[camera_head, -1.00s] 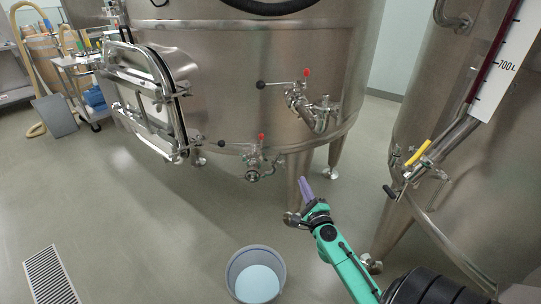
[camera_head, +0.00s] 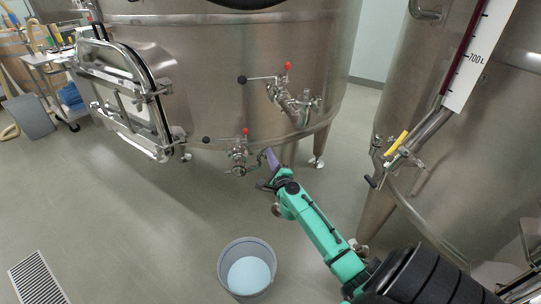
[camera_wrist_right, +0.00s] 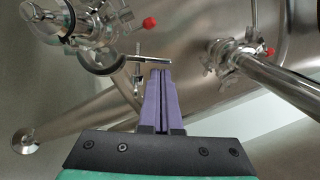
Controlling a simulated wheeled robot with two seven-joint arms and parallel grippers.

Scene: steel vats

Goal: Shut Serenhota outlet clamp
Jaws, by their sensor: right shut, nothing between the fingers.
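The lower outlet fitting (camera_head: 238,158) sits low on the front of the large steel vat, with a red-tipped part above it. In the right wrist view the outlet (camera_wrist_right: 72,18) is at the upper left. A curved clamp half (camera_wrist_right: 95,64) hangs swung away from it, with a thin bar at its end, so the clamp looks open. My right gripper (camera_head: 268,154) is just right of the outlet. Its purple fingers (camera_wrist_right: 160,73) are shut and empty, tips close to the bar; I cannot tell whether they touch. My left gripper is out of view. No vat name is readable.
A second valve (camera_head: 290,98) with a red tip sits higher right on the vat. The open hatch door (camera_head: 125,100) juts out at left. A grey bucket (camera_head: 247,287) stands on the floor below. Another vat (camera_head: 470,165) stands at right.

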